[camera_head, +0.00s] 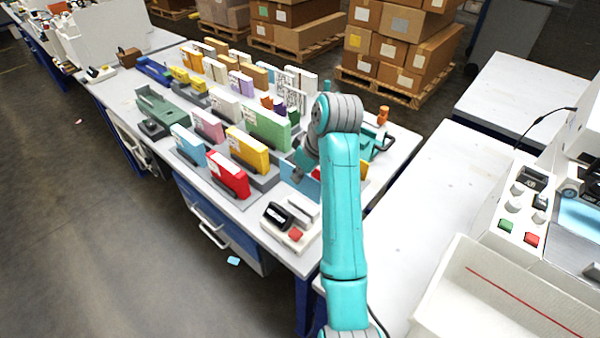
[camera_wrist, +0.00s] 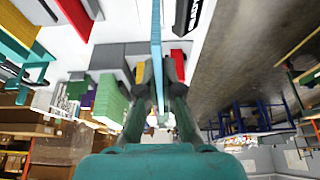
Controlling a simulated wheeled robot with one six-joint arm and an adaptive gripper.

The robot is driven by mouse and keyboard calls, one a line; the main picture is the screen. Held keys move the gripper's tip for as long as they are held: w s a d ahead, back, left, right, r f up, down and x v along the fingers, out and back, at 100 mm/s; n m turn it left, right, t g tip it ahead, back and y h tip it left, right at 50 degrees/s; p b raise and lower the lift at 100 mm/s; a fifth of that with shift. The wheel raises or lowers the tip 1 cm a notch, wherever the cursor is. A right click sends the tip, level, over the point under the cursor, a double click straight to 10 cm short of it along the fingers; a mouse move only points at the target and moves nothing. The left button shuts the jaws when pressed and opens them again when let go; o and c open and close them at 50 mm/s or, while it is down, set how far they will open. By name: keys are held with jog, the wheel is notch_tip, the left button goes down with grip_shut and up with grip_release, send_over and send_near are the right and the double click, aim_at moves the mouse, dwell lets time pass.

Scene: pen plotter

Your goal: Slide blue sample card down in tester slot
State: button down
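The blue sample card (camera_head: 300,181) is a thin light-blue plate, partly hidden behind my arm in the head view. In the wrist view the card (camera_wrist: 156,45) is edge-on between the two fingers of my gripper (camera_wrist: 160,75), which is shut on it. In the head view my gripper (camera_head: 303,163) is beside my arm's elbow and mostly small or hidden. The tester (camera_head: 290,228) is a white box with a black display, a grey raised part and a red button, at the table's near corner. The card appears above and behind the tester, apart from it. The slot itself is not clear.
A red box (camera_head: 229,174) and a yellow box (camera_head: 247,149) stand in grey holders left of the card. Several other coloured boxes fill the table behind. A teal-handled thing (camera_head: 378,142) stands right of my arm. A white table (camera_head: 420,215) on the right is mostly clear.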

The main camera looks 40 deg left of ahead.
aim_at(299, 191)
jog(key=shift+a+f, duration=0.1)
jog(key=shift+f, duration=3.3)
jog(key=shift+f, duration=1.9)
jog(key=c, duration=1.2)
grip_release()
jog(key=shift+c, duration=0.2)
jog(key=v, duration=0.7)
jog(key=shift+r, duration=0.25)
jog(key=shift+s, duration=0.15)
